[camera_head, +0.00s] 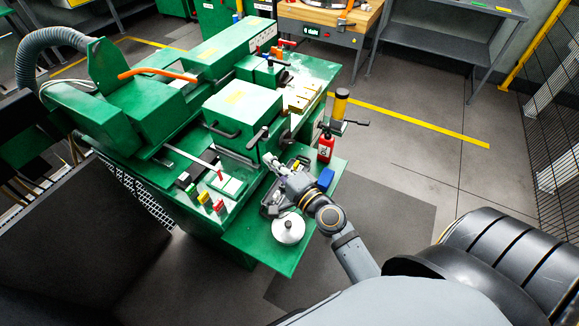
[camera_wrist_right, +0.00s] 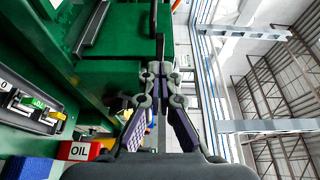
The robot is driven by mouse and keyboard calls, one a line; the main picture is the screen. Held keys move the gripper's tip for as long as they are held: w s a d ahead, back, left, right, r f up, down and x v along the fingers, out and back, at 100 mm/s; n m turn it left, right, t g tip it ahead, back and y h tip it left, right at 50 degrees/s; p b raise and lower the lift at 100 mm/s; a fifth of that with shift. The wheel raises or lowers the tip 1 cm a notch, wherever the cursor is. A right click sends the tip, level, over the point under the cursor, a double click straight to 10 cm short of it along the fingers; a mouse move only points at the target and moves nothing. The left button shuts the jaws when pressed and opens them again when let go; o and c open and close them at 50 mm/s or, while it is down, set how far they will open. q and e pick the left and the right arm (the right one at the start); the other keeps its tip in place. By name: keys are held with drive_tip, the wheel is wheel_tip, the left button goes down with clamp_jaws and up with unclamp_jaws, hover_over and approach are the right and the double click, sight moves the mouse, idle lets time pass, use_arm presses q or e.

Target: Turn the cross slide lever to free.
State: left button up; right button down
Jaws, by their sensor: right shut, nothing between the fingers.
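The green machine (camera_head: 243,108) stands in the middle of the head view. A dark lever (camera_head: 258,138) sticks out at the near right corner of its raised green block; I cannot tell for certain that it is the cross slide lever, and no free mark is readable. My right gripper (camera_head: 269,160) is just below this lever, over the green shelf. In the right wrist view my right gripper (camera_wrist_right: 156,70) is shut and empty, its fingertips together. A dark upright bar (camera_wrist_right: 160,45) stands just beyond the tips; whether they touch is unclear. My left gripper is not in view.
The green shelf (camera_head: 262,250) holds a round metal piece (camera_head: 288,228), a blue block (camera_head: 326,179) and a red oil container (camera_head: 325,148), also in the wrist view (camera_wrist_right: 79,151). Small coloured blocks (camera_head: 205,197) lie left of my gripper. Open floor (camera_head: 400,190) is at right.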

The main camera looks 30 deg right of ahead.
drive_tip(key=v, duration=0.7)
drive_tip(key=shift+d, duration=0.15)
